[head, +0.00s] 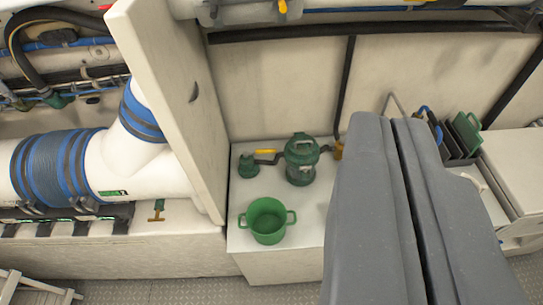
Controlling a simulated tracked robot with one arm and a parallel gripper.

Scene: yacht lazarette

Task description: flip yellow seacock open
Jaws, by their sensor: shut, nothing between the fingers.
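A yellow lever handle (265,152) lies roughly level beside a green fitting (248,167) on the white shelf, just left of the green strainer housing (301,160). A black hose runs between the handle and the strainer. I take this to be the yellow seacock; whether its valve is open or closed I cannot tell. My gripper (389,125) is large and grey in the right foreground. Its two fingers are together with nothing between them. It is right of the handle and apart from it in the picture, and it hides part of the shelf's right side.
A green two-handled pot (267,220) stands at the shelf's front. A tall white panel (170,90) rises to the left, beside a white pipe with blue bands (50,168). A black pipe (345,85) runs down the back wall.

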